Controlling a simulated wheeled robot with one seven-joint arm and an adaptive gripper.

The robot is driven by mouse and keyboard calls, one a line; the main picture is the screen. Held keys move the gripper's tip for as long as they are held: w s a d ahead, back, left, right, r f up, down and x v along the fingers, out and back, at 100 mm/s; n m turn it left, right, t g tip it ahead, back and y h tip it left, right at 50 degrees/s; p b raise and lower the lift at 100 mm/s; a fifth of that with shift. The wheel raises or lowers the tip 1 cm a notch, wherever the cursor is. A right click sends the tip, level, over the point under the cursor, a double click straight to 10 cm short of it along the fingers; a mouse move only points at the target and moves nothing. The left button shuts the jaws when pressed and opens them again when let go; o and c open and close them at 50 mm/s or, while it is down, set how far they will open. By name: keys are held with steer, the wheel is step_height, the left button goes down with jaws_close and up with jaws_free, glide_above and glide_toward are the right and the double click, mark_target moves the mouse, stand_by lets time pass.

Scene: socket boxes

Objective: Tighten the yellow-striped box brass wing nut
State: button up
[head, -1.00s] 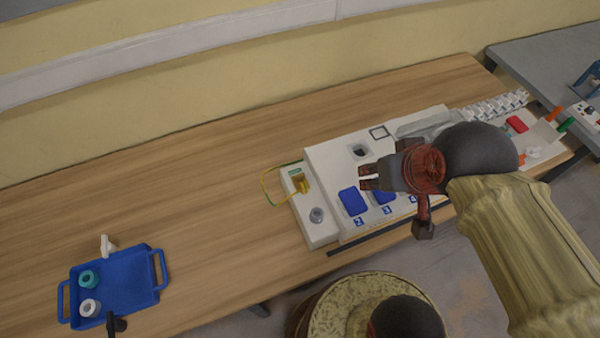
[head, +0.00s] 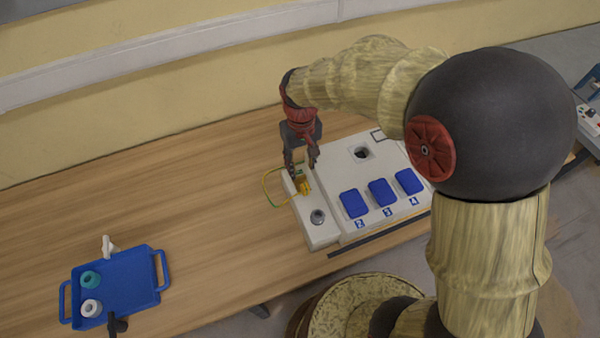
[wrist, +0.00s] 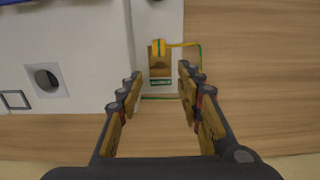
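The brass wing nut (head: 305,187) sits on the narrow white box (head: 322,232) at the left end of the white panel. A green-and-yellow wire (head: 268,190) loops out beside it. In the wrist view the brass piece (wrist: 160,66) is upright, with a yellow and green band at its top and a green label below it. My gripper (head: 301,172) points down just above the brass piece. In the wrist view my gripper (wrist: 157,80) is open, with its two fingers apart on either side of the brass piece. I see no contact.
The white panel (head: 375,155) holds several blue covers (head: 382,192) and a dark round hole (head: 361,152). A grey round fitting (head: 317,217) stands on the narrow box's near end. A blue tray (head: 125,290) lies at left; the table between is clear.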

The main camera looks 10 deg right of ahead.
mark_target(300, 176)
steer(key=shift+w+a+r, duration=0.1)
steer(key=shift+w+r, duration=0.25)
steer(key=shift+w, duration=0.15)
step_height(300, 176, down, 8)
steer(key=shift+r+b, duration=0.25)
steer(key=shift+b, duration=0.6)
steer(key=shift+c, duration=1.1)
steer(key=c, duration=0.7)
